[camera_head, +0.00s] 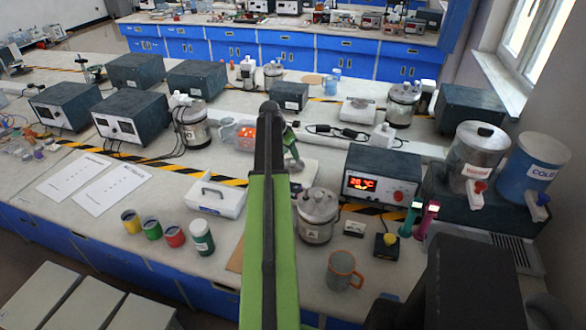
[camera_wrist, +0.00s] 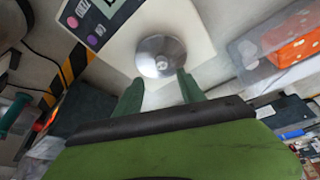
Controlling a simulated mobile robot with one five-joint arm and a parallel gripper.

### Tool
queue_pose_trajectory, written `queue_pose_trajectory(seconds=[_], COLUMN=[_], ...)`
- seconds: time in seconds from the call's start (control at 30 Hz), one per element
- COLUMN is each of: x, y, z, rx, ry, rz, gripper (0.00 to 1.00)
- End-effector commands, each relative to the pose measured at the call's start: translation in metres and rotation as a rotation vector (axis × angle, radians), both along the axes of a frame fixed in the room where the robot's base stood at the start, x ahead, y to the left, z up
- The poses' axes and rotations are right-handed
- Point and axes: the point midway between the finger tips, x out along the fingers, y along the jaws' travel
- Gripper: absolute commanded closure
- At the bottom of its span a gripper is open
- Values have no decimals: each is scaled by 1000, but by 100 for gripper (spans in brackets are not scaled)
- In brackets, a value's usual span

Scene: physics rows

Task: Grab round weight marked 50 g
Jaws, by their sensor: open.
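A round, shiny metal piece with a small knob-like centre (camera_wrist: 161,56) sits on a white device with coloured buttons, apparently a balance (camera_wrist: 110,42), in the wrist view. It looks like the round weight, but I cannot read any 50 g marking. My gripper (camera_wrist: 159,78) is open, its two green fingers apart, with the metal piece just beyond and partly between their tips. I cannot tell whether they touch it. In the head view, my arm hides most of the balance and the metal piece.
A clear box with orange contents (camera_wrist: 285,45) lies right of the balance in the wrist view. In the head view, a metal pot (camera_head: 317,216), a red-display unit (camera_head: 381,182) and a white case (camera_head: 216,197) stand close around my arm.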

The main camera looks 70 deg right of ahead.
Motion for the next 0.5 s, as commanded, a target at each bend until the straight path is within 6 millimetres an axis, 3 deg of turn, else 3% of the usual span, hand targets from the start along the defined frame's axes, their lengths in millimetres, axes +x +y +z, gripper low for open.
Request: queue_pose_trajectory(seconds=[0.3, 0.5], x=[0, -2], y=[-12, -15], z=[-49, -49], rx=[0, 0], ry=[0, 0], rz=[-2, -1], gripper=[53, 53])
